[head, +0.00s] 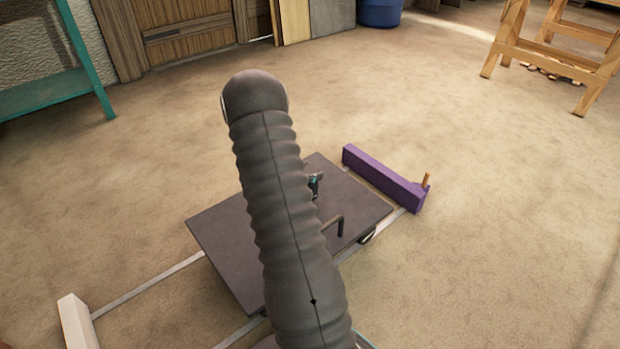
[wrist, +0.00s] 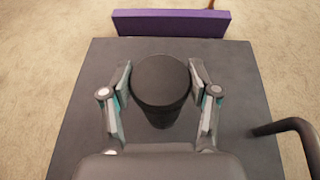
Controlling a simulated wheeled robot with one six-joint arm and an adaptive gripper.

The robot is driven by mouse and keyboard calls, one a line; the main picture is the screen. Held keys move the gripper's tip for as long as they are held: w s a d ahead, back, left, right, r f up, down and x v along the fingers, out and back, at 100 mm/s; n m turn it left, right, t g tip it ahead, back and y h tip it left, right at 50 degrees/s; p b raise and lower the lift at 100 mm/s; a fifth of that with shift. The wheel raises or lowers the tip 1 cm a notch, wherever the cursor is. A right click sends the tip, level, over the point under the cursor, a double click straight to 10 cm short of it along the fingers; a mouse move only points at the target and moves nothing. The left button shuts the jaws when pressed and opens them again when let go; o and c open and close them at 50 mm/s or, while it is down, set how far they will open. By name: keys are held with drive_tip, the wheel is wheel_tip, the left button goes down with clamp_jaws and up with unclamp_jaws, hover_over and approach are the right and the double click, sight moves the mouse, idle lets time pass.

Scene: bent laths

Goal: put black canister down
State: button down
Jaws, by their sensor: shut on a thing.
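The black canister (wrist: 160,100) shows in the wrist view, seen from above with its round top towards me. My gripper (wrist: 160,70) is shut on it, one finger along each side. Under it is a flat dark board (wrist: 82,95), which also shows in the head view (head: 225,235). I cannot tell whether the canister's base touches the board. In the head view my arm hides the canister, and only a bit of my gripper (head: 315,184) shows at the arm's right edge.
A purple beam (head: 385,180) lies beyond the board, with a small wooden peg at its right end. A bent dark handle (head: 339,226) rises at the board's right. A pale block (head: 76,322) is at lower left. A wooden trestle (head: 550,50) stands far right; open floor lies between.

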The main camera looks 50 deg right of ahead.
drive_tip(key=shift+f, duration=1.2)
drive_tip(key=shift+f, duration=0.1)
drive_tip(key=shift+c, duration=1.4)
unclamp_jaws()
